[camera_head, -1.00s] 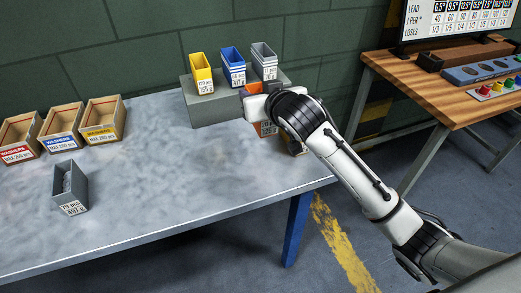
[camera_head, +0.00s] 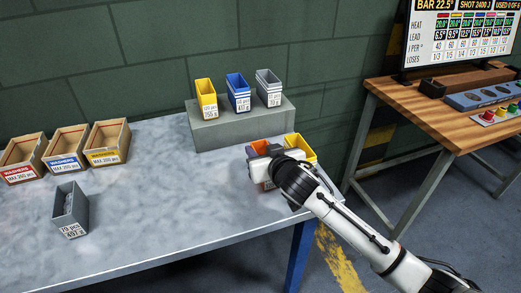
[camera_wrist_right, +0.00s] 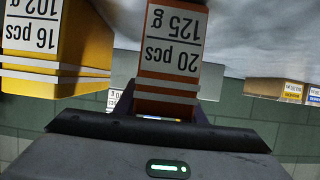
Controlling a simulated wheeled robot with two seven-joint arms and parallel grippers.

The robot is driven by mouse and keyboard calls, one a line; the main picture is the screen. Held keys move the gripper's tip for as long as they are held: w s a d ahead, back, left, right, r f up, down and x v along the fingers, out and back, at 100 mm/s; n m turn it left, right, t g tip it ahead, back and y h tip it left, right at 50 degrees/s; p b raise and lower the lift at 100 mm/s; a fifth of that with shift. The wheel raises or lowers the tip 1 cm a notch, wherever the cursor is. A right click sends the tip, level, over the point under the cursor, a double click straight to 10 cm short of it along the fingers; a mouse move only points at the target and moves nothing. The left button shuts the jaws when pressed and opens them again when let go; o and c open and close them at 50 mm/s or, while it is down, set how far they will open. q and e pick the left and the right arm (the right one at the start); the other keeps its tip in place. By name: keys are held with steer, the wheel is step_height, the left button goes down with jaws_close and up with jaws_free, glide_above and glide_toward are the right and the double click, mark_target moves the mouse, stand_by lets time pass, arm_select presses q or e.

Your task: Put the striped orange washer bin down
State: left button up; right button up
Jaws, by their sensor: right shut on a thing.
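The striped orange bin (camera_head: 267,146) is at the right end of the grey table, mostly covered by my right gripper (camera_head: 262,166) in the head view. In the right wrist view the orange bin (camera_wrist_right: 168,55) shows white stripes and an upside-down label reading "20 pcs 125 g". My right gripper (camera_wrist_right: 160,110) is shut on it. I cannot tell whether its base touches the table. A striped yellow bin (camera_head: 300,148), labelled "16 pcs 102 g", stands close beside it and also shows in the wrist view (camera_wrist_right: 55,50). My left gripper is out of view.
A grey riser (camera_head: 235,131) holds yellow (camera_head: 206,97), blue (camera_head: 238,92) and grey (camera_head: 269,88) bins. Three cardboard washer boxes (camera_head: 108,143) and a grey bin (camera_head: 70,210) are at left. The middle of the table (camera_head: 165,180) is clear. A wooden bench (camera_head: 445,115) stands at right.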

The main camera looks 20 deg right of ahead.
steer(key=shift+f, duration=0.1)
steer(key=o, duration=1.2)
steer(key=shift+c, duration=0.2)
steer(key=v, duration=1.2)
steer(key=shift+r+p, duration=0.2)
steer(key=shift+p, duration=0.1)
